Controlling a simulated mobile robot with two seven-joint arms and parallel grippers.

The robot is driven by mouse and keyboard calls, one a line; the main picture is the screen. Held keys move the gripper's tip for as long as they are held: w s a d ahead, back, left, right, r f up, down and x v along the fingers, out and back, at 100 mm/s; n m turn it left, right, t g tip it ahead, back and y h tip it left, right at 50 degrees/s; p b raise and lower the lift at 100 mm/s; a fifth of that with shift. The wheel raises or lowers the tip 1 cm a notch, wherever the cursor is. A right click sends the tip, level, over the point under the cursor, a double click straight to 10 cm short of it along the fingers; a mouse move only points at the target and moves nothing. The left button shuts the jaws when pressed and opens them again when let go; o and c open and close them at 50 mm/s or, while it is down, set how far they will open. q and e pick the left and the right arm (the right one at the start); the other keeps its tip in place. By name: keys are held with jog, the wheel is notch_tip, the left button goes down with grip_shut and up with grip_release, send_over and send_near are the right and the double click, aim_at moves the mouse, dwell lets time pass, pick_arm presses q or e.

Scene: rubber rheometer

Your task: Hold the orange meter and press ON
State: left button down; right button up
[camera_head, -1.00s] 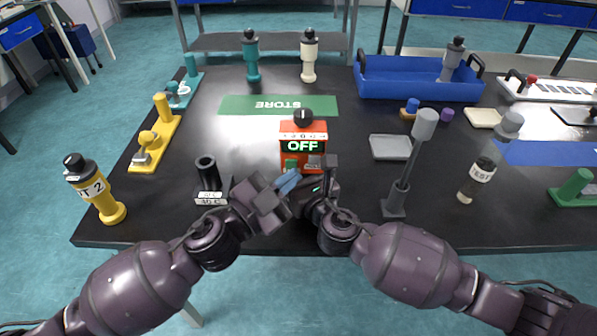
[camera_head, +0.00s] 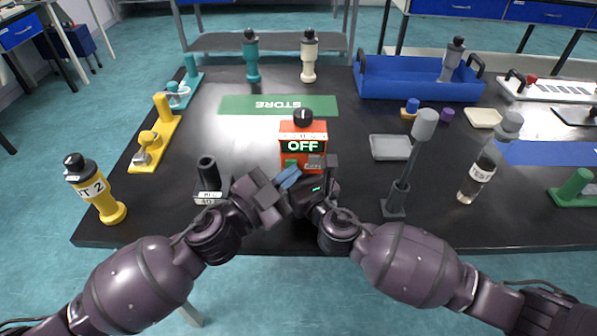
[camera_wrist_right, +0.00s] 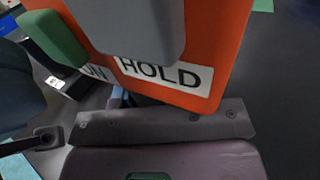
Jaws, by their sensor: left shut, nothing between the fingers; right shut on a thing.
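The orange meter (camera_head: 303,128) stands upright on the black table in the head view, with a dark knob on top and a display reading OFF. Its green button (camera_head: 291,163) is at the lower left of its face. In the right wrist view the green button (camera_wrist_right: 52,38) sits by a partly covered ON label, and a HOLD label (camera_wrist_right: 165,75) is beside it. My right gripper (camera_head: 326,168) is shut on the meter's lower right side; its fingertips are partly hidden. My left gripper (camera_head: 289,178), with blue fingertips, is shut and empty just below the green button; contact cannot be told.
A black holder (camera_head: 208,180) stands left of my left gripper. A grey-topped post (camera_head: 412,150) and a TEST bottle (camera_head: 482,170) stand to the right. A grey tray (camera_head: 390,147) lies behind the post.

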pick_arm(q)
jog(key=shift+w, duration=0.2)
dwell(0.4)
jog(key=shift+s, duration=0.7)
jog(key=shift+s, duration=0.1)
jog(key=shift+s, duration=2.95)
pick_arm(e)
jog(key=o, duration=1.1)
